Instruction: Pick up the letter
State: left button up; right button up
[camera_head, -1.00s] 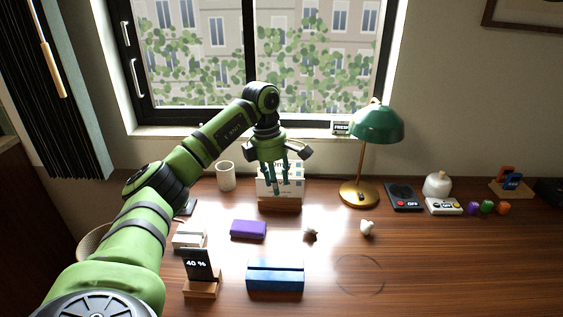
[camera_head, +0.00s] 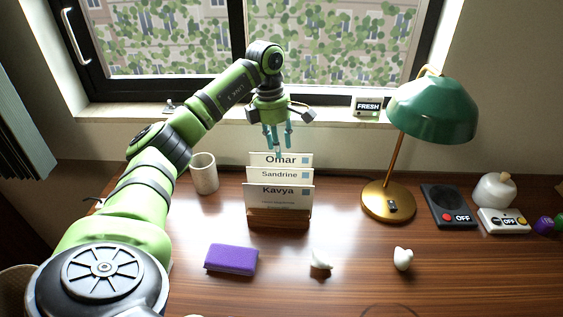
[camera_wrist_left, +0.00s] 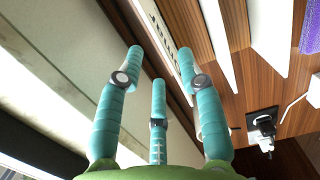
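Three white letters stand upright in a wooden holder (camera_head: 279,224) on the desk: "Omar" (camera_head: 299,160) at the back, "Sandrine" (camera_head: 262,175) in the middle and "Kavya" (camera_head: 279,200) in front. My left gripper (camera_head: 277,149) hangs fingers-down at the top edge of the Omar letter. In the left wrist view its three teal fingers (camera_wrist_left: 158,68) are spread and hold nothing. There, upright letter edges (camera_wrist_left: 217,45) show beyond and to the right of the fingers. I cannot tell whether a fingertip touches a letter. My right gripper is out of view.
A green lamp (camera_head: 432,108) stands right of the holder and a white cup (camera_head: 204,173) left of it. A purple block (camera_head: 231,259) and two small white figures (camera_head: 402,259) lie in front. The window sill (camera_head: 220,114) is close behind the gripper.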

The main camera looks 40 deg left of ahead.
aim_at(282, 164)
pick_arm(q)
jog(key=shift+s+d+f, duration=0.1)
jog(key=shift+d+f, duration=0.1)
jog(key=shift+f, duration=0.4)
jog(key=shift+s+d+f, duration=0.1)
jog(key=shift+d+f, duration=0.05)
jog(key=shift+f, duration=0.45)
jog(key=f, duration=0.3)
jog(key=f+p, duration=0.1)
jog(key=shift+w+d+f, duration=0.15)
jog(key=shift+w+d, duration=0.05)
jog(key=shift+w, duration=0.1)
jog(key=shift+f, duration=0.1)
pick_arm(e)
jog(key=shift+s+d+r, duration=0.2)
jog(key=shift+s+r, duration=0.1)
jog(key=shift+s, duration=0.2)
pick_arm(q)
jog(key=c, duration=0.6)
grip_shut()
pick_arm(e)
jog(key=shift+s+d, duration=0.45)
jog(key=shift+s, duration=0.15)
